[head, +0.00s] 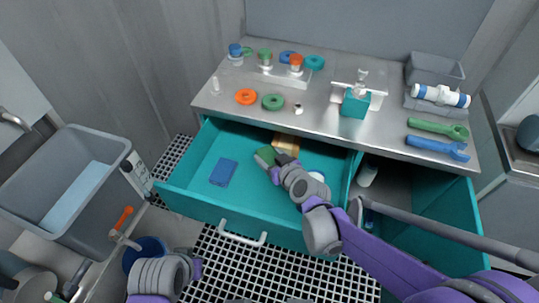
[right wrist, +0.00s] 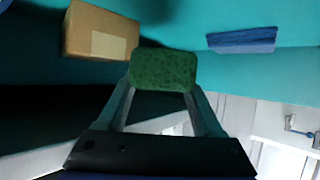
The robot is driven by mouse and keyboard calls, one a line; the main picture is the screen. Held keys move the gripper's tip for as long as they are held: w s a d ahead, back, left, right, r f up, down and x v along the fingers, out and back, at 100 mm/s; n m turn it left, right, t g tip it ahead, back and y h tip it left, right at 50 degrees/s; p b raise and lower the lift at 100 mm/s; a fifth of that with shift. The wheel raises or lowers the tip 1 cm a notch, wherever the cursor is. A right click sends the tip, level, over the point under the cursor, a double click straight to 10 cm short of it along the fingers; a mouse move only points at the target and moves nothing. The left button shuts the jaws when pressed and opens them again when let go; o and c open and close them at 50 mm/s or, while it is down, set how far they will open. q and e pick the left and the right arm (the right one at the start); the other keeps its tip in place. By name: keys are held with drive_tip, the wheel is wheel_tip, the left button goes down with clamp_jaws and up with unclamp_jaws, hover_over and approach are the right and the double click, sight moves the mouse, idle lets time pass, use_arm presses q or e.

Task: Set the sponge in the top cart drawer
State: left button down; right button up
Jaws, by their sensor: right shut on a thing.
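The green sponge (right wrist: 163,69) is between the two fingers of my right gripper (right wrist: 163,92), which is shut on it. In the head view the sponge (head: 265,155) shows over the back part of the open teal top drawer (head: 190,201), with my right gripper (head: 279,160) reaching in from the right. I cannot tell whether the sponge touches the drawer floor. My left gripper (head: 196,268) is low at the left, outside the drawer; its fingers cannot be made out.
The drawer holds a cardboard box (head: 287,143) behind the sponge, a blue flat item (head: 223,172) at left and a white round item (head: 317,176) partly behind my arm. A grey bin (head: 112,160) stands left.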

drive_tip(key=shift+f, duration=0.25)
drive_tip(key=o, duration=1.3)
drive_tip(key=shift+r, duration=0.35)
drive_tip(key=shift+r+p, duration=0.5)
drive_tip(key=shift+r, duration=0.1)
drive_tip(key=v, duration=0.2)
drive_tip(key=p+v, duration=0.1)
drive_tip(key=v, duration=0.4)
drive_tip(key=shift+s+f, duration=0.25)
